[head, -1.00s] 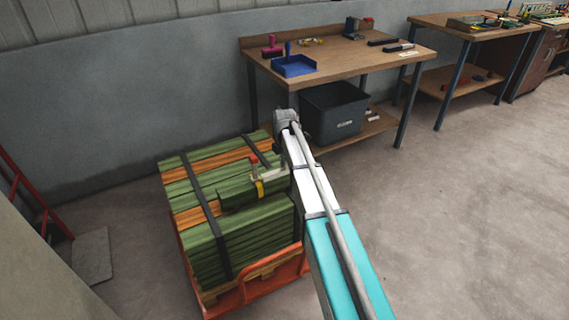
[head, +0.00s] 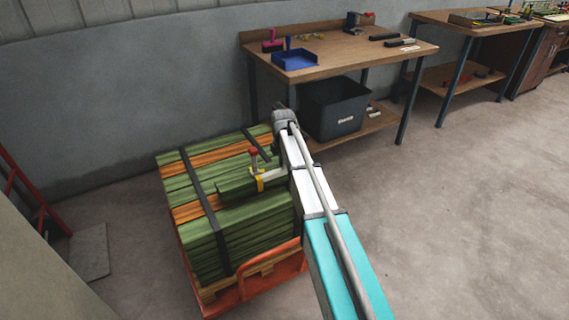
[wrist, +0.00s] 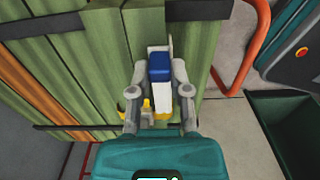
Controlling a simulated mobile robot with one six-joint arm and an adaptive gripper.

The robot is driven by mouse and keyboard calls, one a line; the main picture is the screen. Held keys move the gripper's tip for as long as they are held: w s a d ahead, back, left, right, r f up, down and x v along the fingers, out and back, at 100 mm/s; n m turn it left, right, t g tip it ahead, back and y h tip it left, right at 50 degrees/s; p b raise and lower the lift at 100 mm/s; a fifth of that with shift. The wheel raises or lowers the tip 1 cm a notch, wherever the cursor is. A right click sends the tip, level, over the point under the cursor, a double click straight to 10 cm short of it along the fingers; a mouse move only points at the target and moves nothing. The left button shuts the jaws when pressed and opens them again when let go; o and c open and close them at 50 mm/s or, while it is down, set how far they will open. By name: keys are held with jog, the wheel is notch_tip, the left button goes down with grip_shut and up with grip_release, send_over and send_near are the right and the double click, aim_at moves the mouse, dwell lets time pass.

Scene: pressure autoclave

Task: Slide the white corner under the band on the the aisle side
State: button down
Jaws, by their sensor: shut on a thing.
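In the wrist view my gripper (wrist: 160,78) is shut on the white corner (wrist: 161,105), which carries a blue block (wrist: 159,67). In the head view a white piece (head: 271,174) shows beside a yellow part and a red-topped part, above the board stack; the fingers are mostly hidden by my arm. Two dark bands cross the green and orange stack, a near one (head: 205,207) and a far one (head: 255,144). A wide dark band (wrist: 198,10) lies just ahead and right of the corner in the wrist view. I cannot tell whether they touch.
The stack rests on an orange cart (head: 240,297) with a raised tube rail. A dark bin (head: 335,107) stands under a wooden workbench (head: 350,62) behind. A red frame (head: 30,195) is at far left. The floor on the right is clear.

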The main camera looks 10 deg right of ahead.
aim_at(273, 172)
jog(key=shift+s+a, duration=0.3)
jog(key=shift+a, duration=0.65)
jog(key=shift+s+a, duration=0.25)
jog(key=shift+a, duration=0.7)
jog(key=shift+a, duration=0.1)
jog(key=c, duration=0.5)
grip_release()
